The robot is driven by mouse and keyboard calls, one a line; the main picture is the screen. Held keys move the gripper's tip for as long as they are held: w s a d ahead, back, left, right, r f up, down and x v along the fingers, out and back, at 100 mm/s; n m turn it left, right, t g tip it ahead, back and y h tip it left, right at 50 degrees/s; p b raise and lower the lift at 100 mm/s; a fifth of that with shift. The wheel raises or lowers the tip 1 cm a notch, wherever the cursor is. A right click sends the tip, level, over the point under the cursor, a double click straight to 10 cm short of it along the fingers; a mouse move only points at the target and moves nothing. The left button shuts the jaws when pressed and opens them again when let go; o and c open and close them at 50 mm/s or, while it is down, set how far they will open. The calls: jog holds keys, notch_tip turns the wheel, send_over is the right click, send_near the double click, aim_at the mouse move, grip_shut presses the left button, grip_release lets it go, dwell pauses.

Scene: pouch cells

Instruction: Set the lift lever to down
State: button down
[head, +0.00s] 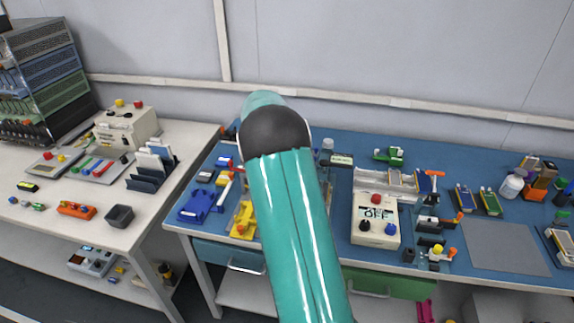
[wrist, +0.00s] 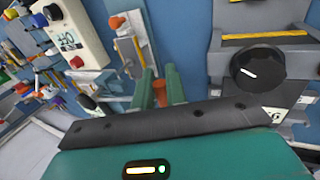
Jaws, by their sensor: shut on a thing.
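In the wrist view, my gripper (wrist: 160,86) has its two green fingers close together on an orange-red handle (wrist: 160,94), which looks like the lift lever's grip. Only a small part of the handle shows between the fingers. Its pivot and the lever's angle are hidden, so I cannot tell which way it is set. A grey device with a black knob (wrist: 258,69) stands just right of the fingers. In the head view, my teal arm covers the gripper and the lever.
The blue bench (head: 330,240) is crowded. A cream box with an OFF display (head: 367,231) stands right of my arm, and a yellow fixture (head: 243,222) left of it. A bare grey mat (head: 500,247) lies at the right. A white table (head: 75,235) stands left.

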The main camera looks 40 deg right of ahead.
jog(key=shift+s+d+f+g+h, duration=0.1)
jog(key=shift+s+f+g+h, duration=0.05)
jog(key=shift+f+g+h, duration=0.5)
jog(key=c, duration=1.5)
grip_release()
jog(key=shift+o, duration=0.2)
jog(key=v, duration=1.3)
jog(key=shift+w+r, duration=0.2)
jog(key=shift+r, duration=0.15)
